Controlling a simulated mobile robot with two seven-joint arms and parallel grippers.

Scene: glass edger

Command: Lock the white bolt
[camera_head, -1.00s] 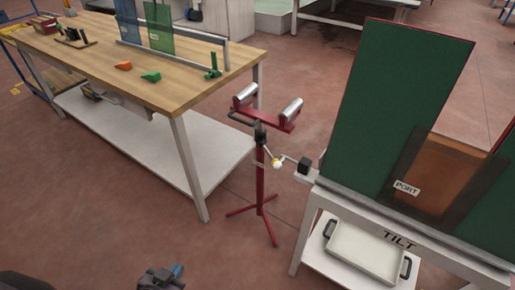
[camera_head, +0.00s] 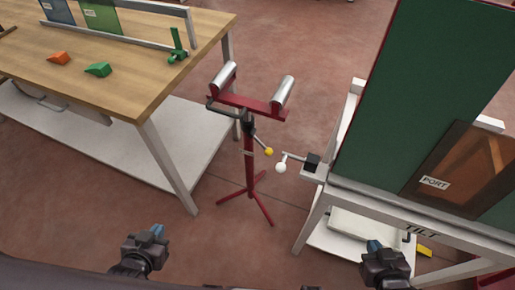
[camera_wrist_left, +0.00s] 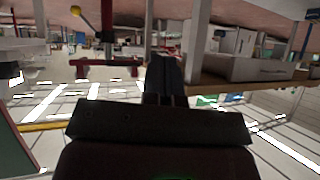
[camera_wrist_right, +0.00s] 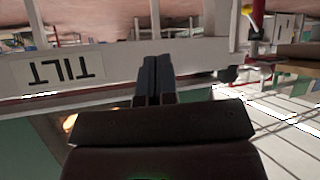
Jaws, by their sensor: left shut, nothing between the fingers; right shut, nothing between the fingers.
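The white bolt shows as a white ball knob (camera_head: 281,168) on a bent metal handle, at a black block (camera_head: 312,162) on the left end of the tilt table (camera_head: 318,212). Whether it is locked cannot be told from here. My left gripper (camera_head: 157,232) is shut and empty at the lower left, well apart from the knob; its closed fingers show in the left wrist view (camera_wrist_left: 165,72). My right gripper (camera_head: 375,246) is shut and empty in front of the tilt table, below and right of the knob; its fingers also show in the right wrist view (camera_wrist_right: 154,75).
A red roller stand (camera_head: 249,165) with a yellow knob (camera_head: 269,151) stands just left of the white knob. A wooden workbench (camera_head: 150,70) is at the left. A large green panel (camera_head: 430,80) leans on the tilt table. The floor in front of the stand is clear.

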